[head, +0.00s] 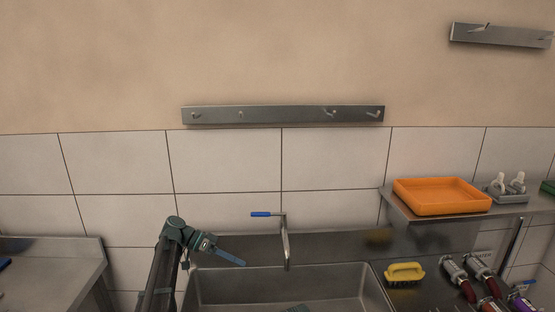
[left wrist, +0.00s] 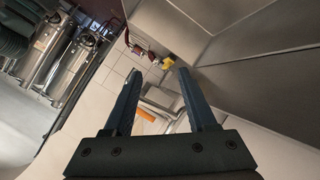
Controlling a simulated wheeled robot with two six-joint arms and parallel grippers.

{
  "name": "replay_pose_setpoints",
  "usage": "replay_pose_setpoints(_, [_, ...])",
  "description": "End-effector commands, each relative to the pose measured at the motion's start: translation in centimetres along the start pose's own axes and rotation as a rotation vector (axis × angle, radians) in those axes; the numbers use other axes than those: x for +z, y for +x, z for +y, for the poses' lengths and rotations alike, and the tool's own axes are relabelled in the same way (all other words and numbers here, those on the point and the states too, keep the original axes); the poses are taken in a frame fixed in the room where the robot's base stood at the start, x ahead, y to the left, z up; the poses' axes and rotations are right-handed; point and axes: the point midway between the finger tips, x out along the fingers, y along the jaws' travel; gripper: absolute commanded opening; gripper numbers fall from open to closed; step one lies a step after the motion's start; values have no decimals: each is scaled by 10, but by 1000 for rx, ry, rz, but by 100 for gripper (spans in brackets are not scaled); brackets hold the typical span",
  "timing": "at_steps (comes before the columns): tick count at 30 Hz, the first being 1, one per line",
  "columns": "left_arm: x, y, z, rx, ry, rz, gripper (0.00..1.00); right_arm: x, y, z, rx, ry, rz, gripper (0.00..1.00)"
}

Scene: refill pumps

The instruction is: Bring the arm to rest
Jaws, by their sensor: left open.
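My left gripper (head: 230,257) is raised over the left part of the steel sink (head: 280,286) in the head view, at the end of my dark left arm. In the left wrist view its two blue fingers (left wrist: 155,85) stand apart with nothing between them. It touches nothing that I can see. My right gripper is not clearly in view; a small greenish part at the bottom of the sink in the head view is too cut off to tell.
A tap (head: 285,240) with a blue lever rises behind the sink. A yellow brush (head: 405,273) and several metal-and-red pump parts (head: 456,275) lie to the right. An orange tray (head: 440,195) sits on the right shelf. A steel counter (head: 60,262) stands left. A hook rail (head: 283,115) is on the wall.

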Motion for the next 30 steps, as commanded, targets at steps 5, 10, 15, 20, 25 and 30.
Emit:
replay_pose_setpoints(5, [77, 106, 68, -177, -247, -295, 57, 0, 0, 0, 0, 0, 0, 50])
replay_pose_setpoints(10, [164, 158, 125, -495, -442, -534, 57, 0, 0, 0, 0, 0, 0, 50])
replay_pose_setpoints(15, [222, 161, 161, -812, -521, -630, 57, 0, 0, 0, 0, 0, 0, 50])
replay_pose_setpoints(20, [244, 152, 176, -992, -537, -638, 57, 0, 0, 0, 0, 0, 0, 50])
replay_pose_setpoints(25, [248, 148, 178, -1051, -540, -633, 57, 0, 0, 0, 0, 0, 0, 50])
replay_pose_setpoints(30, [247, 148, 177, -1051, -541, -633, 57, 0, 0, 0, 0, 0, 0, 50])
